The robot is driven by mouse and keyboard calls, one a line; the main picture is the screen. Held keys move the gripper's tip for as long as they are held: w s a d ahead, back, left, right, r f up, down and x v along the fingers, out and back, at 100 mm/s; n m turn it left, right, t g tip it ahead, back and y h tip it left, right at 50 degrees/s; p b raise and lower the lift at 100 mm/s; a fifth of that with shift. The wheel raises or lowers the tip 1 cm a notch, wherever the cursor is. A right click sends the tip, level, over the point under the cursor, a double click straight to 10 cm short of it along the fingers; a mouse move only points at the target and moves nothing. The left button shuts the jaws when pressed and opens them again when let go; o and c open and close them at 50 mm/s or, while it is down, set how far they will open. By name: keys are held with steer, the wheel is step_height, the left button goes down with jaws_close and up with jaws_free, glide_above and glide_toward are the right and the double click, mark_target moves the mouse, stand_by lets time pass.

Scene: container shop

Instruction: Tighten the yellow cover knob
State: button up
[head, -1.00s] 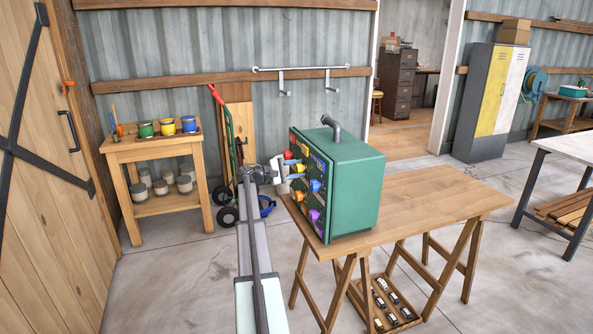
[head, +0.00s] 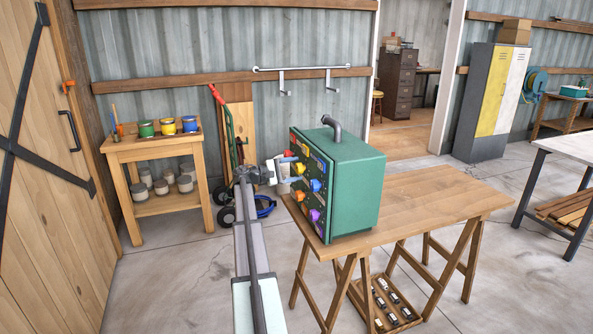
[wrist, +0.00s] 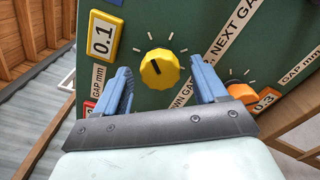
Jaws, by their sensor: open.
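The yellow knob (wrist: 163,69) sits on the dark green panel of a green box, with white tick marks around it and a dark pointer line on its face. The knob also shows in the head view (head: 300,169). My gripper (wrist: 161,76) is open and empty, with one blue finger on each side of the knob in the wrist view. Neither finger visibly touches it; how far the tips stand from the panel is hard to tell. In the head view my gripper (head: 284,172) is close to the panel, left of the box (head: 355,190).
An orange knob (wrist: 241,90) sits right of the yellow one, and a yellow 0.1 plate (wrist: 102,40) is at upper left. Red, blue and purple knobs share the panel. The box stands on a wooden trestle table (head: 430,208), whose right part is clear.

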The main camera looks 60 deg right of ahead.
steer(key=v, duration=1.2)
steer(key=shift+r, duration=0.1)
